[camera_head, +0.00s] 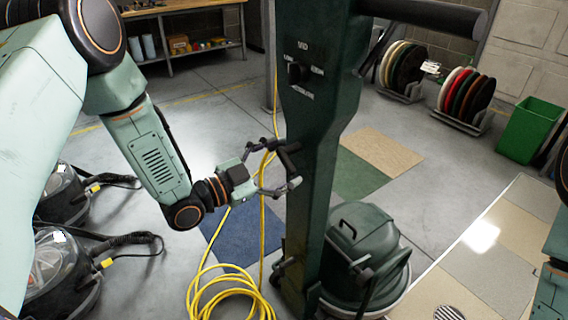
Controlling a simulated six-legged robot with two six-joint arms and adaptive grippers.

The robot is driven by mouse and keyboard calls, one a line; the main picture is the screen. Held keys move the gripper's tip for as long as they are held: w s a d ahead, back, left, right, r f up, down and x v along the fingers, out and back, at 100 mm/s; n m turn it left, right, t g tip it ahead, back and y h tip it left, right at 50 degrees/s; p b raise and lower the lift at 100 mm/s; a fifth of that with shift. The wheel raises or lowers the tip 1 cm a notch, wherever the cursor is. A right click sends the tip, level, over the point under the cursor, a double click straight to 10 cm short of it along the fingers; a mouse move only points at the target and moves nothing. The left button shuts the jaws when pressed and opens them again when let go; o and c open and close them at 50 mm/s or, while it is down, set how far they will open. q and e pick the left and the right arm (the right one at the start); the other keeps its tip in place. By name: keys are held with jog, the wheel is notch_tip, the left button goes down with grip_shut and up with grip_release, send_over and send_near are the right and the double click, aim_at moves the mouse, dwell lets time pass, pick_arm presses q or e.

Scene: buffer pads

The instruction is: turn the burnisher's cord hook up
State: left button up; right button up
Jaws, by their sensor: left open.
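The burnisher (309,160) stands upright in the middle of the head view, a tall dark green column with a black handle bar (430,14) at its top. A small dark cord hook (288,152) sits on the column's left side; its exact tilt is hard to tell. The yellow cord (263,215) hangs beside the hook and lies in loops on the floor. My left gripper (281,164) is open at the hook, one finger above and one below. The cord passes by its fingers, and whether they touch the hook is unclear. My right gripper is out of view.
Two black vacuums (62,275) stand at the left. Racks of coloured pads (466,98) and a green bin (530,130) are at the back right. Floor tiles (490,255) lie at the right.

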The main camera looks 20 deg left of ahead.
pick_arm(q)
jog(key=shift+w+d, duration=0.4)
jog(key=shift+d, duration=0.15)
jog(key=shift+a, duration=0.25)
jog(key=shift+d, duration=0.2)
jog(key=c, duration=0.4)
jog(key=shift+a, duration=0.1)
jog(key=c, duration=0.8)
